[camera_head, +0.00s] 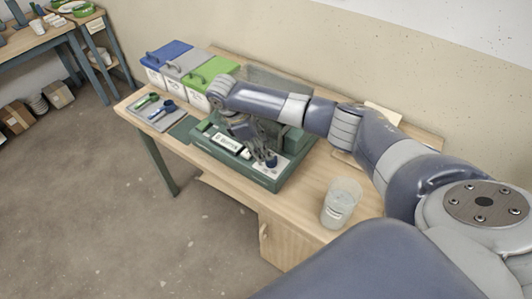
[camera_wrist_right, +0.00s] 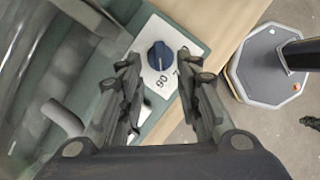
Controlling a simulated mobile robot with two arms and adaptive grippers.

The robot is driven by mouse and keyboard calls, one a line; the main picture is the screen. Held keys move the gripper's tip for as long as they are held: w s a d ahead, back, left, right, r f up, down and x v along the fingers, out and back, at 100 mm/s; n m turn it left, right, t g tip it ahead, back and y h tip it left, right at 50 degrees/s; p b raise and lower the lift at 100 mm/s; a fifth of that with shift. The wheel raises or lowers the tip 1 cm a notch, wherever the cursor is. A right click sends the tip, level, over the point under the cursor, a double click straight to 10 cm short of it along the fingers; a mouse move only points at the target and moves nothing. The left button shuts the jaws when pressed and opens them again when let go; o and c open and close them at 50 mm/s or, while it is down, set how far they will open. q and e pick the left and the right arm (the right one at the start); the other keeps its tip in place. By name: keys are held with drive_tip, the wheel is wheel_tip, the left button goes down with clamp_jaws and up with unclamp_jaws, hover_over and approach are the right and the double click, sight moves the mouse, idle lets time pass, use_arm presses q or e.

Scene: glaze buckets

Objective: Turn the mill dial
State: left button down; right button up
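The mill is a green box (camera_head: 262,183) on the wooden table in the head view. Its dial is a dark blue knob (camera_wrist_right: 160,56) on a white plate (camera_wrist_right: 159,82) printed with numbers, one reading 60. The dial also shows small in the head view (camera_head: 271,160). My right gripper (camera_wrist_right: 157,62) is open and empty. In the wrist view its fingertips lie to the left and right of the dial; I cannot tell whether they touch it. In the head view my right gripper (camera_head: 264,152) points down over the mill's front right part. My left gripper is not in view.
Buckets with blue (camera_head: 168,54), grey (camera_head: 187,64) and green (camera_head: 207,76) lids stand at the table's back left. A tray (camera_head: 171,122) with scoops lies in front of them. A clear container (camera_head: 341,202) stands right of the mill, beneath my right arm.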

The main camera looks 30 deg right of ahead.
sight(271, 161)
drive_tip(key=shift+x, duration=1.75)
clamp_jaws()
drive_tip(key=shift+p, duration=0.35)
